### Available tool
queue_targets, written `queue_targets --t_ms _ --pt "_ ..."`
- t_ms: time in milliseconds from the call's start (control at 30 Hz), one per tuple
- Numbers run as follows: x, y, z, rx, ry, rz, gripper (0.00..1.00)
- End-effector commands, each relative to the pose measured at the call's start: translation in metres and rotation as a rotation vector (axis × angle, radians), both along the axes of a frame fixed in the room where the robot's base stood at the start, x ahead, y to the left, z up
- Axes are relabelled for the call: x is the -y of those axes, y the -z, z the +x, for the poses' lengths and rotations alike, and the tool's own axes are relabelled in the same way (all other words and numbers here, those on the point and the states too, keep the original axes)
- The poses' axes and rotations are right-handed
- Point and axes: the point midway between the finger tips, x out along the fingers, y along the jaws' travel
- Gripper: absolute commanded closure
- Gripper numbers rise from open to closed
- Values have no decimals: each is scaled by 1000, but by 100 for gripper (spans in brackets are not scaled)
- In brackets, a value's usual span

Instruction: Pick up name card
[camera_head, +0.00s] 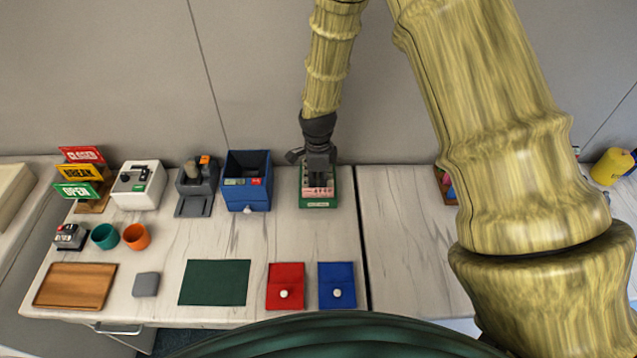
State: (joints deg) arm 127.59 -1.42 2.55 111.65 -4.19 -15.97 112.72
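My gripper (319,174) points down over a green tray (318,204) at the back of the counter, right of the blue box. Several small pale pink and white pieces with dark marks (318,191) are in the tray, just below the gripper. They may be name cards, but they are too small to read. The gripper covers part of the tray's inside. I cannot tell whether the fingers touch a card or hold one.
A blue box (247,198) stands close left of the tray. Farther left are a grey device (196,186), a white box (138,186) and stacked signs (78,173). A green mat (214,283), red pad (285,275) and blue pad (337,275) lie in front. My arm hides much of the right side.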

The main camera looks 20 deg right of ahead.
Motion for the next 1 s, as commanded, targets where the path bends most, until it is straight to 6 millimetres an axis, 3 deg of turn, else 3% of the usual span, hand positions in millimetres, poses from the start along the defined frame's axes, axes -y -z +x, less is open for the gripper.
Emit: queue_targets --t_ms 600,1000 --pt "0 -77 1 3 -1 -1 100" --pt "0 -97 0 -1 0 0 100"
